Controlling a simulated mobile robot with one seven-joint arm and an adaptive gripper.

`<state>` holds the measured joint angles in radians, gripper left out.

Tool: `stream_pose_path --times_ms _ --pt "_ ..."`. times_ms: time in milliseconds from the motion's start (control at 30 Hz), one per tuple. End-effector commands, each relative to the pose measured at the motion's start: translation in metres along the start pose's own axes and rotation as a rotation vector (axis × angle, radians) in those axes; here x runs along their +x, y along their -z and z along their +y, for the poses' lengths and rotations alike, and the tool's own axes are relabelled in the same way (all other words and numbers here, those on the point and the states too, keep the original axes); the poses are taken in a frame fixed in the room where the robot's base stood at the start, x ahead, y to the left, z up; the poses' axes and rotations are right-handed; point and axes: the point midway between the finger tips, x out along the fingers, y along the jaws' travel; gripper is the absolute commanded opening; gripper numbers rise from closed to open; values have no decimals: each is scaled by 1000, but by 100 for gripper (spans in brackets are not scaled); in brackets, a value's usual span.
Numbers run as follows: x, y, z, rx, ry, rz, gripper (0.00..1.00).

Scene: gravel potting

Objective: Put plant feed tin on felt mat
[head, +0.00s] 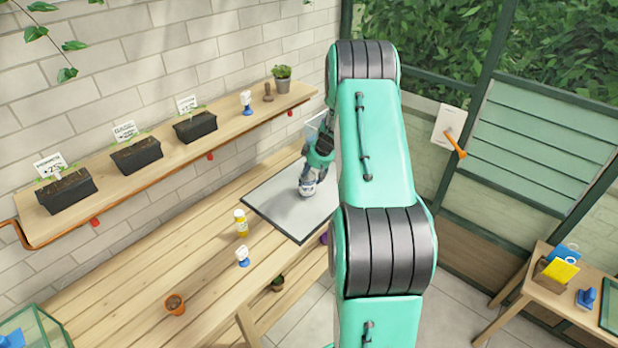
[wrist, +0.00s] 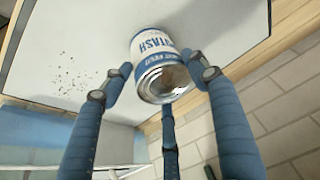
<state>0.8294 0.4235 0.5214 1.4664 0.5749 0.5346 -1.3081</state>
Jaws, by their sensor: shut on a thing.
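The plant feed tin (wrist: 157,62) is white and blue with a lettered label and a bare metal end. My gripper (wrist: 163,76) is shut on it, with blue fingers on both sides. In the head view, my gripper (head: 312,178) points down, and the small tin (head: 306,189) shows below it over the grey mat. The flat grey rectangle with a dark edge, which looks like the felt mat (head: 292,217), lies on the bench; my arm hides its right part. I cannot tell whether the tin touches the mat. Dark specks dot the pale surface in the wrist view.
A yellow bottle (head: 241,222) and a blue-and-white bottle (head: 243,256) stand left of the mat. A terracotta pot (head: 175,304) is nearer the front. A wall shelf (head: 150,168) holds black planters. A side table (head: 535,275) stands at right.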

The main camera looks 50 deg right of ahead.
Motion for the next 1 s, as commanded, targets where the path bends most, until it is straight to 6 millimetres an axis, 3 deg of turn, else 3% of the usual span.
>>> stream_pose_path --times_ms 67,100,200,667,1000 --pt "2 0 0 0 -1 1 20" --pt "2 -1 0 0 0 0 63" --pt "2 -1 0 0 0 0 78" --pt "-1 0 0 0 0 0 78" --pt "-40 1 1 0 -2 2 78"
